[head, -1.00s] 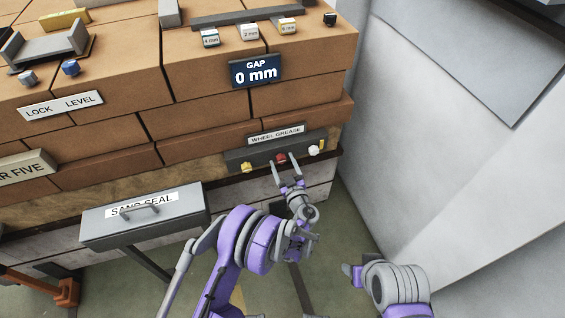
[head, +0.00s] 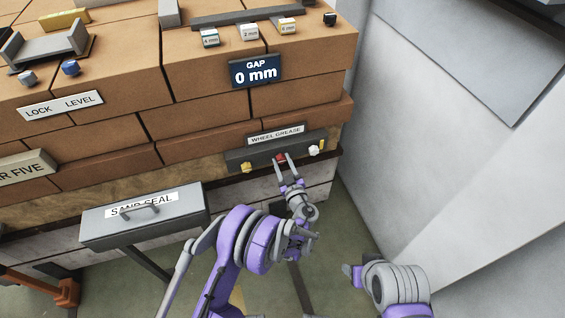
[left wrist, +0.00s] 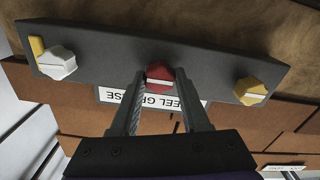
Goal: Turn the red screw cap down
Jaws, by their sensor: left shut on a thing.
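The red screw cap (head: 280,157) sits on a dark grey panel (head: 262,158) under the WHEEL GREASE label, between a yellow cap and a white cap. In the left wrist view the red cap (left wrist: 159,77) carries a pale bar across it. My left gripper (head: 281,160) reaches up to the panel with its fingers on either side of the red cap and is shut on it. The fingers hide the cap's sides. My right arm (head: 395,285) shows at the lower right; its fingertips are not clearly seen.
The yellow cap (head: 246,167) and white cap (head: 314,150) flank the red one on the panel. A SAND SEAL box (head: 187,205) juts out at the lower left. A grey wall (head: 440,120) stands at the right.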

